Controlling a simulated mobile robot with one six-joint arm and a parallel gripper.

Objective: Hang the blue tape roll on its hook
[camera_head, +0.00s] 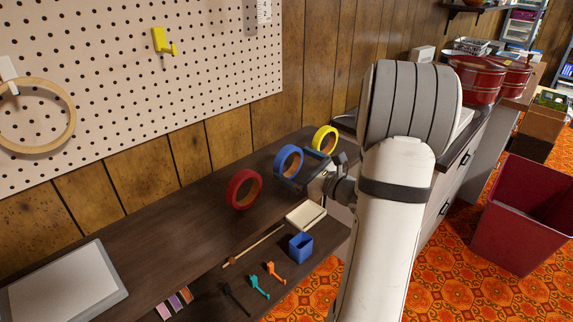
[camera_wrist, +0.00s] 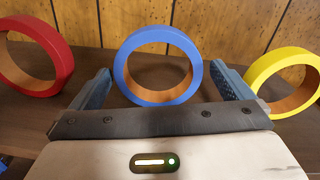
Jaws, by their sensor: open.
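The blue tape roll (camera_head: 279,161) stands upright on the dark workbench between a red tape roll (camera_head: 233,189) and a yellow tape roll (camera_head: 318,136). In the wrist view the blue roll (camera_wrist: 122,68) is centred, its open ring facing the camera. My gripper (camera_wrist: 160,78) is open, with one finger on each side of the blue roll. I see a gap at the fingers and cannot tell whether either touches it. A yellow hook (camera_head: 160,40) is on the white pegboard (camera_head: 110,60). No blue hook shows on the visible part of the board.
A wooden hoop (camera_head: 70,118) hangs at the pegboard's left. On the bench's front part are a blue cup (camera_head: 300,247), a cream block (camera_head: 306,215), a wooden stick, and orange, teal and black small pieces. A grey-white panel (camera_head: 65,288) lies at the left.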

